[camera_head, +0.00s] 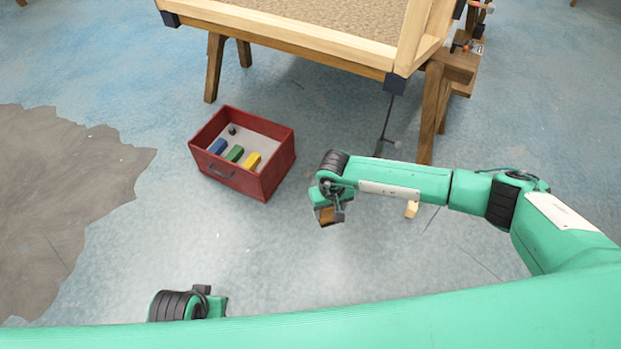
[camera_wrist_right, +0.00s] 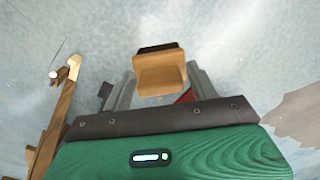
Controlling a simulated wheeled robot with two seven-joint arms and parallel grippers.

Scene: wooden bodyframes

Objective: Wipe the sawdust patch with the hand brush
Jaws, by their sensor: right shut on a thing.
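My right gripper (camera_head: 330,212) is shut on the hand brush (camera_head: 325,216), a brown wooden block, above the open floor. In the right wrist view the brush (camera_wrist_right: 161,74) sits between the two grey fingers, with a dark strip along its far edge. My left wrist and part of the left gripper (camera_head: 215,306) show at the lower left; its fingertips are hidden. A tan speckled surface (camera_head: 330,12) lies inside the wooden frame at the top. A large grey-brown patch (camera_head: 55,190) is on the floor at left. I cannot tell which one is the sawdust.
A red open drawer box (camera_head: 272,178) with blue, green and yellow blocks stands on the floor, left of my right gripper. A wooden workbench (camera_head: 440,75) stands behind, its legs reaching down. The blue floor (camera_head: 150,240) between box and left arm is clear.

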